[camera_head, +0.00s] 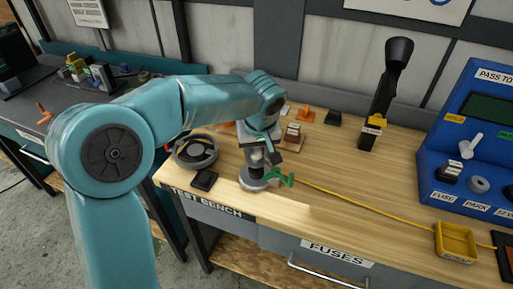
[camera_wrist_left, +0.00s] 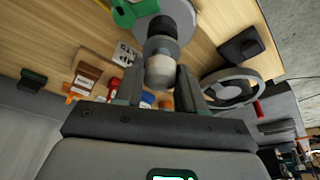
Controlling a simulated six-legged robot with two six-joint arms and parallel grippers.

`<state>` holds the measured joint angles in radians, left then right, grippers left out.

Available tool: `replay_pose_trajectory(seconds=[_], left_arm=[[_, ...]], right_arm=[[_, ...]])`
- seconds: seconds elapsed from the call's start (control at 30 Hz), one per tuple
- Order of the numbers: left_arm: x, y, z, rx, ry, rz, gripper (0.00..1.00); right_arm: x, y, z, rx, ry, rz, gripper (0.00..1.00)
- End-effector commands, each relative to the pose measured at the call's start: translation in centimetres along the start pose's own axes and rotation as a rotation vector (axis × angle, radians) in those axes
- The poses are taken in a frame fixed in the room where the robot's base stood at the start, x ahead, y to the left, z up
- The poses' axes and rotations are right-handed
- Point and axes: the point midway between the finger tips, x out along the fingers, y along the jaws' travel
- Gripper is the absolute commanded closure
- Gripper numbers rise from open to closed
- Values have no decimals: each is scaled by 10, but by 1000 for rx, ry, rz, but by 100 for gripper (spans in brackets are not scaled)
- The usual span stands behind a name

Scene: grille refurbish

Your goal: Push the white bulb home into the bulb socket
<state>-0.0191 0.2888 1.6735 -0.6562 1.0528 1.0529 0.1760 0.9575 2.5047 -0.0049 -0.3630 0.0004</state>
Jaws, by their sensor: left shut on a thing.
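My left gripper (camera_head: 259,148) points down over the test bench, above a round grey base (camera_head: 250,183). In the left wrist view its two fingers (camera_wrist_left: 160,76) are shut on the white bulb (camera_wrist_left: 160,72), a pale rounded piece. The bulb lines up with the grey bulb socket (camera_wrist_left: 161,45), which stands on the round base. Bulb and socket look to be touching, but I cannot tell how deep the bulb sits. In the head view the gripper hides the bulb. My right gripper is out of view.
A green clip (camera_head: 281,177) sits beside the base, with a yellow cable running right to a yellow tray (camera_head: 456,241). A grey ring (camera_head: 196,152) and a black block (camera_head: 204,180) lie to the left. A blue test panel (camera_head: 475,140) stands at right.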

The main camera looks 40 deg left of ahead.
Motion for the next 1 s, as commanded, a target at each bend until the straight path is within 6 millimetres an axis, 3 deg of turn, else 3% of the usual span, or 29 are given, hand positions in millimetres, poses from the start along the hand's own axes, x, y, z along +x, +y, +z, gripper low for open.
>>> replay_pose_trajectory(seconds=[1.0], left_arm=[[26, 0, 8, 0, 0, 0, 68]], right_arm=[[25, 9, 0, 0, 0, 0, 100]])
